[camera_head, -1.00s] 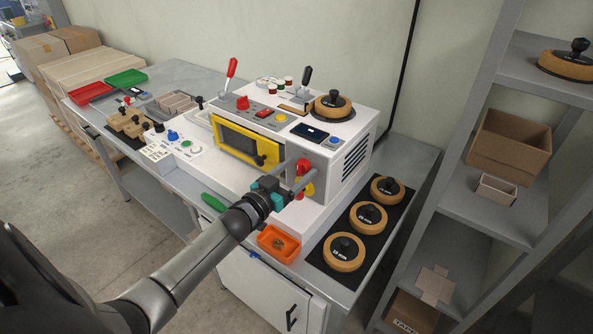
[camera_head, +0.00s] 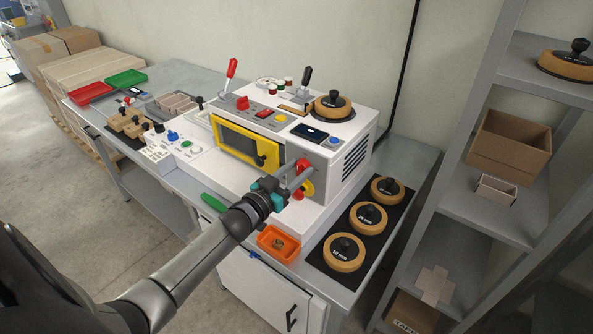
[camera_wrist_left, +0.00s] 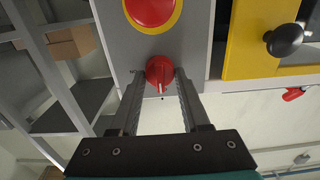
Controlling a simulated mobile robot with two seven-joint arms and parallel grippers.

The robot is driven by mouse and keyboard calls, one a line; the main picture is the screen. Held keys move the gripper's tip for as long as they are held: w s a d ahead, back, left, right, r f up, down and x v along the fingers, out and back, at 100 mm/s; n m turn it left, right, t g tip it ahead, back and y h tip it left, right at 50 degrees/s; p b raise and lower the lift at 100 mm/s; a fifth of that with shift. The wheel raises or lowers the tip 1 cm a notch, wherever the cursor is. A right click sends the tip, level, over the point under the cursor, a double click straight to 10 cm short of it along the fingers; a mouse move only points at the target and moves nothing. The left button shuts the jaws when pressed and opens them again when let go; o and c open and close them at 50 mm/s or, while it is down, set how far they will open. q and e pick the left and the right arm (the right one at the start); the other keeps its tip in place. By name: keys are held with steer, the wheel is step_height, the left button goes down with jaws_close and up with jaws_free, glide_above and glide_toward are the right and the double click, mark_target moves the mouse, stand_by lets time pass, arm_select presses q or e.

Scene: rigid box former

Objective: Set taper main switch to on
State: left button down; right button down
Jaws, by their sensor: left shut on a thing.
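The taper main switch appears as a red rotary knob (camera_head: 303,165) on the grey panel at the right of the machine's front. In the left wrist view the knob (camera_wrist_left: 160,70) sits between my two fingertips, with a white line on its face that runs roughly up and down the picture. My left gripper (camera_head: 297,174) is shut on this knob, one finger on each side; in the wrist view the fingertips (camera_wrist_left: 160,78) flank it. A round red button (camera_wrist_left: 152,10) on a yellow plate is beside the knob, just beyond the fingertips in the wrist view.
The yellow-framed door (camera_head: 247,146) with a black knob (camera_wrist_left: 284,40) is left of the panel in the head view. An orange tray (camera_head: 279,244) stands below my gripper. Several wooden discs rest on a black mat (camera_head: 325,258) to the right.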

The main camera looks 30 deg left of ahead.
arm_select(q)
steer(key=shift+m, duration=0.3)
steer(key=m, duration=0.3)
steer(key=shift+d+m, duration=0.1)
steer(key=shift+m, duration=0.2)
steer(key=m, duration=0.4)
steer(key=shift+f+m, duration=0.1)
steer(key=shift+m, duration=0.2)
steer(key=m, duration=0.4)
steer(key=shift+f+m+b, duration=0.1)
steer(key=shift+m+b, duration=0.2)
steer(key=shift+b, duration=0.1)
steer(key=shift+m+b, duration=0.55)
steer(key=shift+m, duration=1.65)
steer(key=shift+c, duration=2)
jaws_free()
